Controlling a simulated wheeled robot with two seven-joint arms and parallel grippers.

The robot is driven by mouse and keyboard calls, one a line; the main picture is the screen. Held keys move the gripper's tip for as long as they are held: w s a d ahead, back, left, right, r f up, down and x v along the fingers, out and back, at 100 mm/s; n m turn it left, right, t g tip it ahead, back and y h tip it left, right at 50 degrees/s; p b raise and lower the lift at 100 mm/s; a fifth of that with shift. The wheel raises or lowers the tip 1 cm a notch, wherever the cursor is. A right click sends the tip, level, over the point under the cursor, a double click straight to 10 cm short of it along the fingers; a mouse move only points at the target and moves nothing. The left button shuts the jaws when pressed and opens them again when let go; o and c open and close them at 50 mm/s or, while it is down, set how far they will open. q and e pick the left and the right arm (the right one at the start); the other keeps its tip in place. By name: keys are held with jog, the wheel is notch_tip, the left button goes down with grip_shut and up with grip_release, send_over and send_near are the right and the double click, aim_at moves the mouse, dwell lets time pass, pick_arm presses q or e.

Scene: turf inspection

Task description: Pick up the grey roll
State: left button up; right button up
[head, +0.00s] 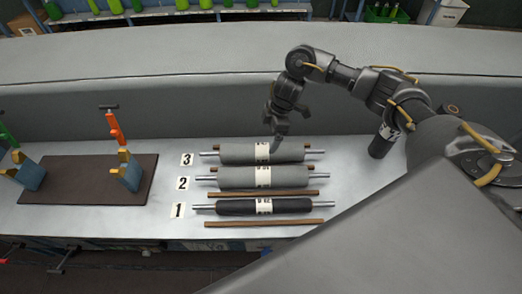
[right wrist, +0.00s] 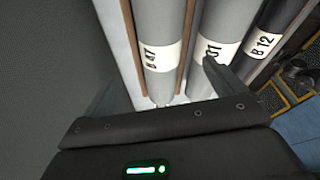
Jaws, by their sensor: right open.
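Two grey rolls lie on metal rods in the head view: one at the back by card 3 (head: 235,153) and one in the middle by card 2 (head: 232,178). A thinner dark roll (head: 232,208) lies in front by card 1. My right gripper (head: 276,136) is above the back roll near its white label. In the right wrist view my open right fingers (right wrist: 158,80) straddle the line of the grey roll labelled B 47 (right wrist: 158,25). The middle roll (right wrist: 214,22) and the dark roll B 12 (right wrist: 270,30) lie to its right. No roll is held. My left gripper is not in view.
Wooden strips (head: 265,223) lie along the rolls. A dark labelled cylinder (head: 378,150) stands upright at right. A brown mat (head: 85,180) with blue-and-yellow blocks (head: 130,172) is at left, beside an orange-handled tool (head: 114,128). A grey wall rises behind the bench.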

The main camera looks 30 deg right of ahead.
aim_at(264, 146)
jog(key=x, duration=0.2)
jog(key=shift+w+f, duration=0.1)
jog(key=shift+f, duration=0.2)
jog(key=shift+w+a+f, duration=0.1)
jog(key=shift+w+f, duration=0.05)
jog(key=shift+f, duration=0.15)
jog(key=p+x, duration=0.1)
jog(key=x, duration=0.3)
jog(key=shift+s+f, duration=0.2)
jog(key=shift+s, duration=0.05)
jog(key=shift+a+f, duration=0.1)
jog(key=shift+f, duration=0.2)
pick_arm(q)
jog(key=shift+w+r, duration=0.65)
pick_arm(e)
jog(key=shift+c, duration=0.3)
jog(key=c, duration=1.7)
jog(key=shift+w+r, duration=0.1)
jog(key=shift+w, duration=0.05)
jog(key=shift+c, duration=0.2)
